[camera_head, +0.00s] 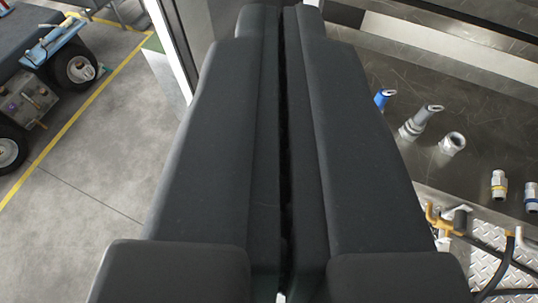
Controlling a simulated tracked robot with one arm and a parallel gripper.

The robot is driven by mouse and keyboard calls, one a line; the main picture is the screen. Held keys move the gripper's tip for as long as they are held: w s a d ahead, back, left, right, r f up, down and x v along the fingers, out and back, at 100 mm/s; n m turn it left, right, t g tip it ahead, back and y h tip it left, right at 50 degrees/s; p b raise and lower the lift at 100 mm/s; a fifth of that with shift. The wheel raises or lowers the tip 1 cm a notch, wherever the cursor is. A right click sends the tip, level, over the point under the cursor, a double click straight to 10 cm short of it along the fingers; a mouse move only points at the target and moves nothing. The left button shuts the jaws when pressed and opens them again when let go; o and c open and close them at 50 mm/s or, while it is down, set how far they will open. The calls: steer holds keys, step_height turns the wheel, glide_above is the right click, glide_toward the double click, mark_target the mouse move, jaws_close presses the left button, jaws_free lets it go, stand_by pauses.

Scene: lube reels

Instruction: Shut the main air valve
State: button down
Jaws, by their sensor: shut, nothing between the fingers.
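My gripper (281,22) fills the middle of the view, its two long black fingers side by side with only a thin dark slit between them. It is shut and empty. A small yellow fitting (437,222) with a dark part beside it shows at the lower right, to the right of my gripper and partly hidden by it. I cannot tell whether this is the main air valve; no other valve is clearly seen. What lies directly behind the fingers is hidden.
A dark metal surface (397,178) at right carries a blue-ended nozzle (384,98), grey nozzles (420,122) and metal couplings (499,184). Black hoses (503,262) cross tread plate below. At left, a wheeled cart (28,98) stands beyond open grey floor (95,180).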

steer(key=shift+w+a+r, duration=0.15)
steer(key=shift+w+r, duration=0.05)
steer(key=shift+r, duration=0.25)
